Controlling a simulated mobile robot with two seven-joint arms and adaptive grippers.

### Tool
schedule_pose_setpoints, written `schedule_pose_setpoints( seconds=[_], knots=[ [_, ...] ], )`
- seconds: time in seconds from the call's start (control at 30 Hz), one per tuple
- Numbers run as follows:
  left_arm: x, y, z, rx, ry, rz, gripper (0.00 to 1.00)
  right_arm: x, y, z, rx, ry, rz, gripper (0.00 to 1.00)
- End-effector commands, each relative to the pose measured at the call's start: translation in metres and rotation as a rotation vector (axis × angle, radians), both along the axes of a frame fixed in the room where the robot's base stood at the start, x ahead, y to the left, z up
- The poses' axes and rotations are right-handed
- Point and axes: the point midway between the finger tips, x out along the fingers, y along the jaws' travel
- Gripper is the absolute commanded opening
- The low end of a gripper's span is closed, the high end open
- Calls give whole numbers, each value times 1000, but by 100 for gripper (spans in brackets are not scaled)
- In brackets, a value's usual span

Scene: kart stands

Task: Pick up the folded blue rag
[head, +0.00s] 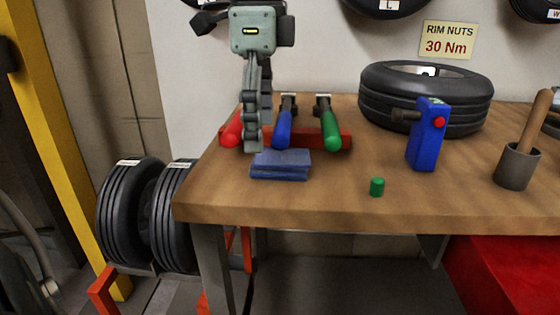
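The folded blue rag (281,165) lies flat on the wooden workbench (330,205) near its front left part. It looks like a small stack of folded layers. My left gripper (254,143) points down just behind and to the left of the rag, in front of the tool rack. Its fingers are seen nearly edge-on, one mostly behind the other, so their opening is unclear. Nothing shows held in it. I cannot tell its exact height above the bench. My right gripper is out of view.
A red rack (343,141) holds red, blue and green-handled tools right behind the rag. A green cylinder (377,187), a blue device (427,135), a tire (425,97) and a grey cup (516,167) stand further right. Bench is clear between rag and green cylinder.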

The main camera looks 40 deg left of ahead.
Motion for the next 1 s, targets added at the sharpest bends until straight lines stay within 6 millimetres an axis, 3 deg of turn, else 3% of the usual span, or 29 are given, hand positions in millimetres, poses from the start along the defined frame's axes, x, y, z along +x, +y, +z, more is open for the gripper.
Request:
schedule_pose_setpoints(
  seconds=[0.23,0.53,0.9,1.0],
  knots=[
    [0,-1,-35,-4,0,0,79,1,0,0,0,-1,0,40],
    [1,0,-39,-3,-3,1,78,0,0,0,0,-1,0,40],
    [1,0,-39,-3,-3,1,32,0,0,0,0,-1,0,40],
    [1,0,-39,-3,-3,1,30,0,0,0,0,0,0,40]
  ],
)
